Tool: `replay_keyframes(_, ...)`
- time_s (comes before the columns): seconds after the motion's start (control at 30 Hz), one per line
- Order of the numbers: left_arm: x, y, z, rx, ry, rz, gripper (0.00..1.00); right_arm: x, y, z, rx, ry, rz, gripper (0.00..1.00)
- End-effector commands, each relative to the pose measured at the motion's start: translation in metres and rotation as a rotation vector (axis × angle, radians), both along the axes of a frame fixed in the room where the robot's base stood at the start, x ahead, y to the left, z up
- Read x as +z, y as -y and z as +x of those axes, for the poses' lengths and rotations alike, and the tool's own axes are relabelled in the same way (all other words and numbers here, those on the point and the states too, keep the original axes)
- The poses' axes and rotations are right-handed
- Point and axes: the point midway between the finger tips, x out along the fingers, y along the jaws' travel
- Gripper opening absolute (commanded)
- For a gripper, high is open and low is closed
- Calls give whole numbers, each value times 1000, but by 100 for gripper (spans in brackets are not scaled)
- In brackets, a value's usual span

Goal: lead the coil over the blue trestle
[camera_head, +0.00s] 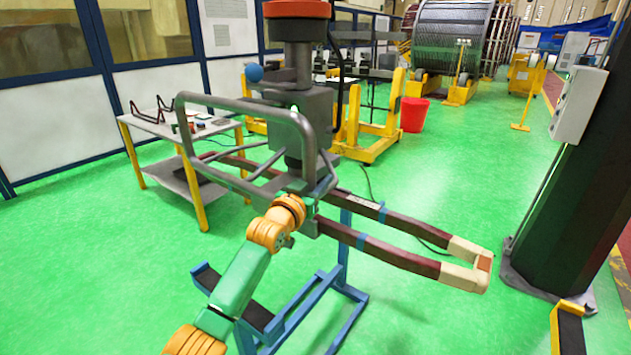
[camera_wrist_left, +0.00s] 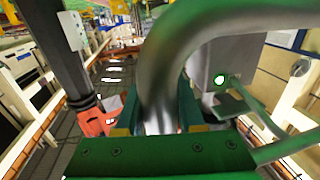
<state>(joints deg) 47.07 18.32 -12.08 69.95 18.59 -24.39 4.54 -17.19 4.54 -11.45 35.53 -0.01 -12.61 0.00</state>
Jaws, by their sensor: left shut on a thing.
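The coil (camera_head: 395,252) is a long dark-red loop with cream ends. It hangs level under a grey lifting device (camera_head: 305,115), its cream end pointing right, its far end passing behind the device to the left. The blue trestle (camera_head: 325,315) stands on the floor at the lower middle, with black pads on top. The coil passes above part of it in the picture; contact cannot be told. My left gripper (camera_head: 307,192) is at the device's grey tube handle (camera_head: 250,108). In the left wrist view, its green fingers (camera_wrist_left: 158,115) are closed around the tube (camera_wrist_left: 165,60). My right gripper is not in view.
A table (camera_head: 165,128) with small items stands at the left. A yellow stand (camera_head: 350,130) and a red bucket (camera_head: 413,114) are behind the device. A dark column (camera_head: 575,190) stands right of the coil's end. Green floor (camera_head: 450,150) is open behind the coil.

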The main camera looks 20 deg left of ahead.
Motion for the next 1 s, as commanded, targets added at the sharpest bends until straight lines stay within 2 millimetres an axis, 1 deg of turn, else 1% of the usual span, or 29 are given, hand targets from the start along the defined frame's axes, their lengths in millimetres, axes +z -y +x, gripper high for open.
replay_keyframes(0.03, 3, 1, 0, -2, 7, -1, 0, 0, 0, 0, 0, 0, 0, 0)
replay_keyframes(0.4, 4, 0, 0, -1, 10, -1, 0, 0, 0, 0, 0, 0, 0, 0)
replay_keyframes(0.43, 4, 0, 0, -1, 10, -1, 40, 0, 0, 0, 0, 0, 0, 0)
replay_keyframes(0.53, 3, 0, 0, -1, 9, 0, 67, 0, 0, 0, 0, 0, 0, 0)
replay_keyframes(0.57, 3, 0, 0, -1, 9, 0, 72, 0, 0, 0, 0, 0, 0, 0)
replay_keyframes(0.87, 2, 0, -1, -1, 6, 1, 72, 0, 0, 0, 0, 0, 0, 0)
replay_keyframes(1.0, 0, 0, -12, -2, 7, 0, 72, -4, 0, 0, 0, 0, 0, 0)
